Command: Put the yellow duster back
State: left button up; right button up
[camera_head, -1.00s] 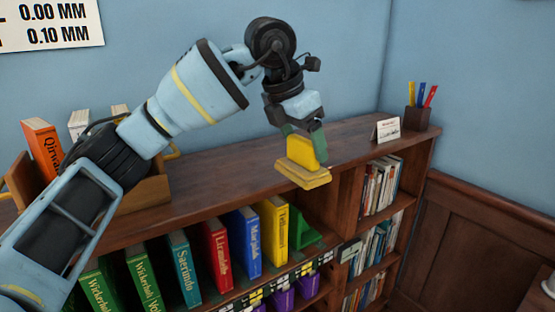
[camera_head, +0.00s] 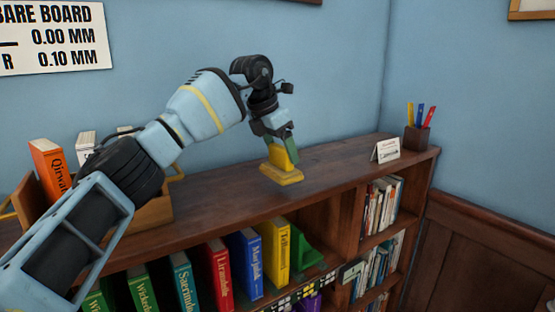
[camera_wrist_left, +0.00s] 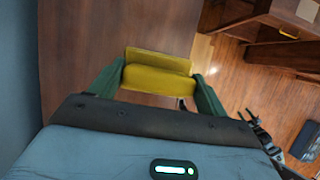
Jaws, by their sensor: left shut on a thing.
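The yellow duster (camera_head: 281,172) has an upright grip block on a flat, wider base. My left gripper (camera_head: 281,152) is shut on its grip block from above. The duster is upright over the bookcase top (camera_head: 235,200), near its front edge; I cannot tell whether its base touches the wood. In the left wrist view, the duster (camera_wrist_left: 158,80) sits between the two green fingers, with the wooden top beyond it. My right gripper is not in view.
A wooden crate of books (camera_head: 155,210) stands on the top at left. A white card (camera_head: 386,150) and a pen cup (camera_head: 415,139) stand at the right end. The top between them is clear. Coloured books fill the shelf below, beside a green bookend (camera_head: 305,255).

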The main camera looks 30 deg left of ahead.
aim_at(277, 159)
pick_arm(q)
jog(key=shift+w+a, duration=0.55)
jog(key=shift+a, duration=0.1)
jog(key=shift+a, duration=0.1)
jog(key=shift+w+a+f, duration=0.15)
notch_tip(277, 159, down, 3)
jog(key=shift+f, duration=0.2)
jog(key=o, duration=1)
jog(key=shift+f, duration=0.15)
jog(key=shift+c, duration=0.2)
